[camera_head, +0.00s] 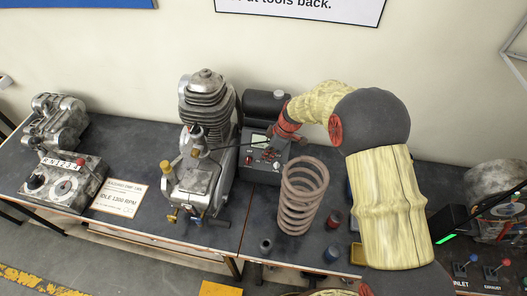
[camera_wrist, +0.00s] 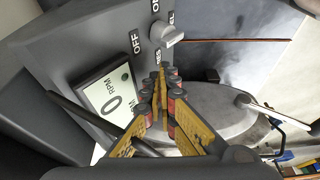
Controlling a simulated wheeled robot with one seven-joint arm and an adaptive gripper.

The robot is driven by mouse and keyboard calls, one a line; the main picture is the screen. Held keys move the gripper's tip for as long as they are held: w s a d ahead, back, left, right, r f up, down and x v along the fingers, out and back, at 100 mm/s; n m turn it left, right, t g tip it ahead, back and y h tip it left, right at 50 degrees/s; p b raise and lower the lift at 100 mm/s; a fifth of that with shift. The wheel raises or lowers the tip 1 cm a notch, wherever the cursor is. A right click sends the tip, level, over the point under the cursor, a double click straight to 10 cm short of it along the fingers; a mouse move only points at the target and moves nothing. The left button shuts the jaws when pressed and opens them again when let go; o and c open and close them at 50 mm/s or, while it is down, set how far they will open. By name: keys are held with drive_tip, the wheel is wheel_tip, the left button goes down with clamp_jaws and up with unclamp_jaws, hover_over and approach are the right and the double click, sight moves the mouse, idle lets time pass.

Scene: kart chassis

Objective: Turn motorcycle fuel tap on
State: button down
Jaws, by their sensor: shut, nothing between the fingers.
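A dark grey control box (camera_head: 262,168) stands on the bench beside the engine. In the wrist view its face carries a pale grey tap knob (camera_wrist: 168,36) among OFF, ON and RES labels and a partly cut-off word ending in "EL". The knob's exact setting is hard to tell. An RPM display (camera_wrist: 112,100) on the box reads 0. My gripper (camera_wrist: 162,74) has its fingers together and empty, a little below the knob in the picture and apart from it. In the head view my gripper (camera_head: 274,148) is at the box front and partly covers it.
The metal engine (camera_head: 205,130) stands close left of the box. A coil spring (camera_head: 302,195) stands in front right. A dark cylinder (camera_head: 266,105) lies behind the box. A gearbox (camera_head: 55,125) and an "IDLE 1200 RPM" card (camera_head: 119,200) are at the left.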

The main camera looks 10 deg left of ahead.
drive_tip(key=shift+d, duration=0.9)
drive_tip(key=shift+w+f+b, duration=0.1)
drive_tip(key=shift+w+b, duration=0.05)
drive_tip(key=shift+b, duration=0.5)
drive_tip(key=shift+d+y, duration=0.1)
drive_tip(key=shift+y, duration=0.2)
